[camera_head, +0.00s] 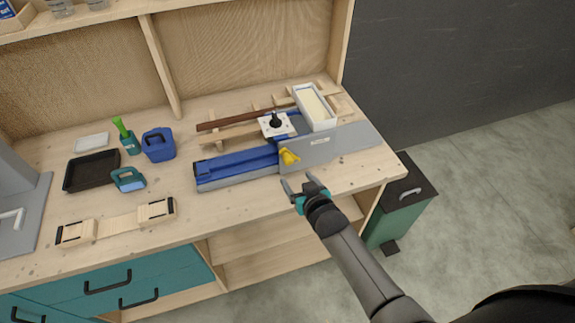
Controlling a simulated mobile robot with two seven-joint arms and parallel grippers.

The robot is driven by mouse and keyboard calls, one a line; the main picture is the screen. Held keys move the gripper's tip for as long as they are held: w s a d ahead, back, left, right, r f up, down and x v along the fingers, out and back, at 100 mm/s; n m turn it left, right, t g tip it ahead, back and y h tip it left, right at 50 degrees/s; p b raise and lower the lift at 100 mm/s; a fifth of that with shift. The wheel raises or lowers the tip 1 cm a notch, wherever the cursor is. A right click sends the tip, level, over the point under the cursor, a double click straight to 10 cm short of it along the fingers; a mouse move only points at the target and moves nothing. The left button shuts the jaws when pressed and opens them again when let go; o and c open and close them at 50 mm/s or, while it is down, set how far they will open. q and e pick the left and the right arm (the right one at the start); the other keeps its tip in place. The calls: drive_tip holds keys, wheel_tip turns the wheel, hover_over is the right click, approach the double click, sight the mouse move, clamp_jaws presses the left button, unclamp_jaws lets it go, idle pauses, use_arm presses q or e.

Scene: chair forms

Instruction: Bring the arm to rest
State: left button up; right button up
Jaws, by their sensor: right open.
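My right gripper (303,188) is open and empty. It hangs at the front edge of the wooden workbench (215,215), toward its right end. Its arm comes in from the lower right. A blue and grey machine (237,168) with a yellow knob (289,157) stands on the bench just behind the gripper. The fingers look apart from the knob. My left gripper is not in view.
A white box (314,107) and wooden strips lie behind the machine. A blue container (158,144), a black tray (91,171) and a wooden piece (117,223) are on the left. A green cabinet (398,218) stands at right. Open floor lies beyond.

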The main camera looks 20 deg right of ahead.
drive_tip(key=shift+s, duration=0.25)
drive_tip(key=shift+f, duration=0.1)
drive_tip(key=s+f+g+b, duration=0.2)
drive_tip(key=s+f+b, duration=0.3)
drive_tip(key=f, duration=0.5)
drive_tip(key=s+f+n+g+b, duration=0.1)
drive_tip(key=s+f+g+b, duration=0.15)
drive_tip(key=s+f, duration=0.6)
drive_tip(key=s+f+g+b, duration=0.1)
drive_tip(key=s+f+b, duration=0.3)
drive_tip(key=f, duration=0.7)
drive_tip(key=s+d+f+g+b, duration=0.1)
drive_tip(key=s+f+g+b, duration=0.2)
drive_tip(key=s+f, duration=0.7)
drive_tip(key=s+f+n+g+b, duration=0.1)
drive_tip(key=s+f+g+b, duration=0.2)
drive_tip(key=s+f+b, duration=0.4)
drive_tip(key=s+f, duration=0.2)
drive_tip(key=s, duration=0.7)
drive_tip(key=shift+d+f+b, duration=0.35)
drive_tip(key=shift+d+b, duration=0.05)
